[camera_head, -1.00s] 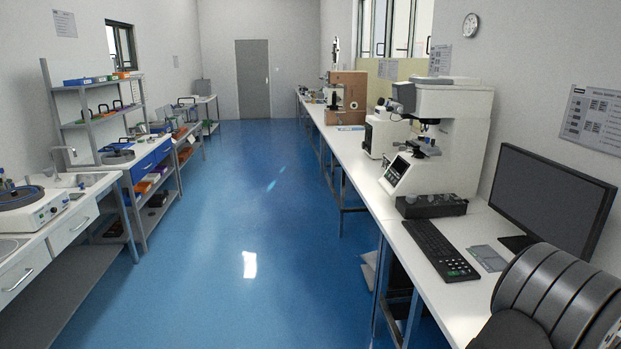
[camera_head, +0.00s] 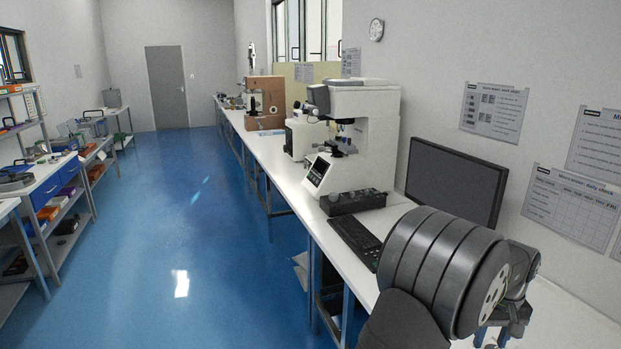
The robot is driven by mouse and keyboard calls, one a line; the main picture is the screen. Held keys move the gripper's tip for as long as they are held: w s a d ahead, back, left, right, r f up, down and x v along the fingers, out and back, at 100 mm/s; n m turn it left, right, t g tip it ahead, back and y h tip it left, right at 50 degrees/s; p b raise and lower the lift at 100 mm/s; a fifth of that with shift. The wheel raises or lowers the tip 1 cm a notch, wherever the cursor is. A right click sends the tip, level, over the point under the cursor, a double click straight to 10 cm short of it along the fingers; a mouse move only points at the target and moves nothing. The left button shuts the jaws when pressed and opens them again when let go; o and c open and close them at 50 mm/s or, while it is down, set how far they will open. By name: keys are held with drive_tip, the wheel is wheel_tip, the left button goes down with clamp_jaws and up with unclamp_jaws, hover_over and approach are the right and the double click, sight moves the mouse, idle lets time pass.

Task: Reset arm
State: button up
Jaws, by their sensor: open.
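My dark grey arm bulks large at the lower right of the head view, over the near end of the right bench (camera_head: 262,152). My gripper (camera_head: 503,328) shows partly beyond the arm's thick link, low at the right. It is open, and I see nothing between its fingers. The link hides part of it.
A white hardness tester (camera_head: 366,125) stands on the bench, with a black control box (camera_head: 352,201), keyboard (camera_head: 356,240) and monitor (camera_head: 455,182) nearer me. The wall with notices (camera_head: 493,112) is close on the right. The blue floor (camera_head: 170,240) is clear.

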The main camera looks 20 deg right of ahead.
wheel_tip(320, 180, down, 14)
drive_tip(key=shift+a+r, duration=0.1)
drive_tip(key=shift+r, duration=0.05)
drive_tip(key=shift+d+m, duration=0.2)
drive_tip(key=shift+m, duration=0.1)
drive_tip(key=m, duration=0.1)
drive_tip(key=d+m, duration=0.1)
drive_tip(key=m, duration=0.2)
drive_tip(key=d+m, duration=0.1)
drive_tip(key=m, duration=0.2)
drive_tip(key=shift+s+d, duration=0.25)
drive_tip(key=shift+d, duration=0.05)
drive_tip(key=m, duration=0.3)
drive_tip(key=d+m, duration=0.1)
drive_tip(key=shift+s, duration=0.4)
drive_tip(key=shift+s+d+m, duration=0.2)
drive_tip(key=shift+s+m, duration=0.1)
drive_tip(key=shift+m, duration=0.75)
drive_tip(key=shift+s+d+m, duration=0.2)
drive_tip(key=shift+s+m, duration=0.1)
drive_tip(key=shift+m, duration=0.75)
